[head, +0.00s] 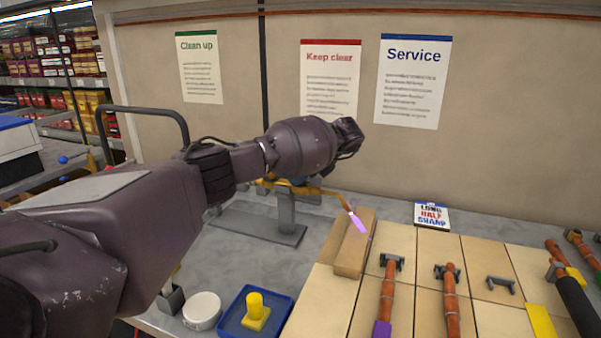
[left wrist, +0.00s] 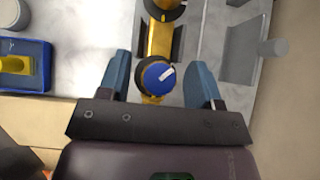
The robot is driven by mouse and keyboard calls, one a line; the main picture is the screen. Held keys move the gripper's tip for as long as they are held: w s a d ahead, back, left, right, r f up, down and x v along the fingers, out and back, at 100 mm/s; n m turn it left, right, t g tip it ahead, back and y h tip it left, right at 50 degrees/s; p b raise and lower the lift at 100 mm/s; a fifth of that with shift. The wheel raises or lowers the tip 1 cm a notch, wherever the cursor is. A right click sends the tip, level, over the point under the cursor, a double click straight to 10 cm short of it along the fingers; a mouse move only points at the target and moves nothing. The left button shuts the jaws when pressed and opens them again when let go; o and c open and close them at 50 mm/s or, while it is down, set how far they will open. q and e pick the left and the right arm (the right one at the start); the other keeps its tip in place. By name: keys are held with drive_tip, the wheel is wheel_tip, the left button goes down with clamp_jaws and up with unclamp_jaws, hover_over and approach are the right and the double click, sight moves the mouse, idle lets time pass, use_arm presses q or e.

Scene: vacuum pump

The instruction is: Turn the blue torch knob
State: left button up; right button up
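The blue torch knob (left wrist: 158,77), with a white mark pointing to the upper right, shows in the left wrist view on a brass torch body (left wrist: 160,38). My left gripper (left wrist: 157,60) is open. Its two blue fingers stand on either side of the knob, with visible gaps between. In the head view my left arm reaches over the torch and hides most of it. The torch's nozzle shows to the right, with a violet flame (head: 358,221) pointing down right. I cannot make out the knob there. My right gripper is not in view.
The torch rests on a grey metal stand (head: 287,212). A wooden block (head: 354,250) lies by the flame. Copper pipes (head: 387,290) in grey clips lie on tiles at right. A blue tray (head: 229,326) with a yellow piece and a white round tub (head: 202,309) are in front.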

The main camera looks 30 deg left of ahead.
use_arm(q)
drive_tip(key=shift+r, duration=0.15)
drive_tip(key=shift+w+d+r, duration=0.1)
drive_tip(key=shift+d+r, duration=0.2)
drive_tip(key=p+v, duration=0.2)
drive_tip(key=v, duration=0.7)
drive_tip(key=shift+d+r+p, duration=0.2)
drive_tip(key=shift+d+p, duration=0.1)
drive_tip(key=shift+p, duration=0.1)
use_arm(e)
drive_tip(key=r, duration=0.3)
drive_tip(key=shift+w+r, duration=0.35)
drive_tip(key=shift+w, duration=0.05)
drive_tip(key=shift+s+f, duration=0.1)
